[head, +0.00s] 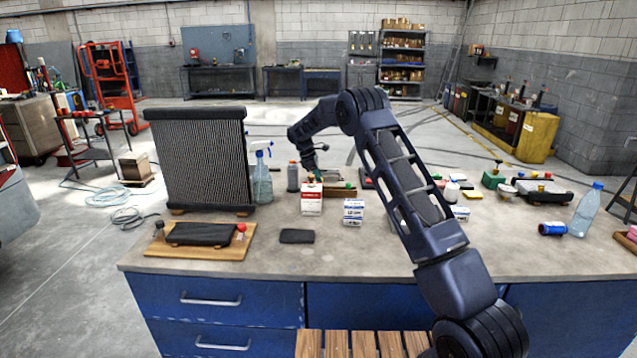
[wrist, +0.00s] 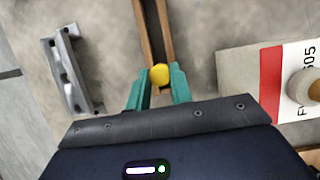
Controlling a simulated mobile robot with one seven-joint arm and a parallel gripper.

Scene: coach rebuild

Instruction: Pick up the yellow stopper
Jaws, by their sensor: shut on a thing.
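In the wrist view the yellow stopper (wrist: 159,74) is a small rounded piece between the teal fingertips of my gripper (wrist: 158,84). The gripper is shut on it. A narrow wooden holder (wrist: 140,20) with two rails lies below and beyond the stopper. I cannot tell whether the stopper still touches the holder. In the head view my gripper (head: 318,175) is low over the far part of the bench, by a wooden tray (head: 340,192). The stopper cannot be made out there.
A red and white box (head: 311,200) and a blue and white box (head: 352,213) stand in front of the gripper. A grey bottle (head: 293,177), a spray bottle (head: 262,178) and a tall radiator (head: 200,160) stand left. A metal bracket (wrist: 70,72) lies left in the wrist view.

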